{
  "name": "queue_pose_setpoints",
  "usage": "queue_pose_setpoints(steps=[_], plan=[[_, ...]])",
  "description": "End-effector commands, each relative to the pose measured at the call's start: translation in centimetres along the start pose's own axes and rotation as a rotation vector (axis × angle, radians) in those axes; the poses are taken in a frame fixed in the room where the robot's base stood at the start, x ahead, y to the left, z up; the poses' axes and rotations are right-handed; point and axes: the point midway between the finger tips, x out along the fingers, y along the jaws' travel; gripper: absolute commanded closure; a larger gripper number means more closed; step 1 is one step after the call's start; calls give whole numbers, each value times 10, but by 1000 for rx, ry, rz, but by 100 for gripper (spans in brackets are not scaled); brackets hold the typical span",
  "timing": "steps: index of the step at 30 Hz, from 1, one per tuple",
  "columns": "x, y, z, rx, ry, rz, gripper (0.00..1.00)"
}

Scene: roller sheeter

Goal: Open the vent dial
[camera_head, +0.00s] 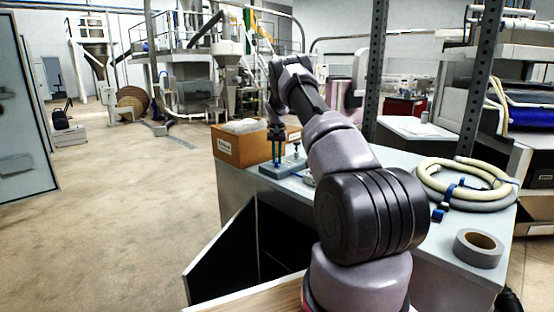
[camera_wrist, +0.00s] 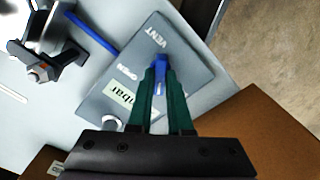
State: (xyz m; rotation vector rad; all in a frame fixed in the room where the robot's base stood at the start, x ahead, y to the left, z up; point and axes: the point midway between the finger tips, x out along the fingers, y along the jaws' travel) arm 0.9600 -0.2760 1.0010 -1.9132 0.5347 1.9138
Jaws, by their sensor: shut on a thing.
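The vent dial (camera_wrist: 161,62) is a small blue handle on a grey plate (camera_wrist: 188,62) marked VENT and OPEN. My gripper (camera_wrist: 161,78) has its green fingers shut on the blue handle, with one finger on each side. The fingers hide much of the dial and its base. In the head view, the grey-blue plate (camera_head: 280,171) lies on the bench top beyond my arm. There my gripper (camera_head: 277,137) points down above the plate, and its fingertips are hard to make out.
A cardboard box (camera_head: 240,146) stands right behind the plate. A pale knob (camera_wrist: 112,121), a blue bar (camera_wrist: 92,35) and a black fitting (camera_wrist: 45,65) are near the dial. A coiled hose (camera_head: 430,188) and a tape roll (camera_head: 478,247) lie on the bench at right.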

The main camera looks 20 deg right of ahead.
Motion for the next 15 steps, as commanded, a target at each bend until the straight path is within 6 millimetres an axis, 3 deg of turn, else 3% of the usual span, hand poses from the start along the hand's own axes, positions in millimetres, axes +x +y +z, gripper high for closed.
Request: queue_pose_setpoints(steps=[15], plan=[[-1,0,0,458,3,0,100]])
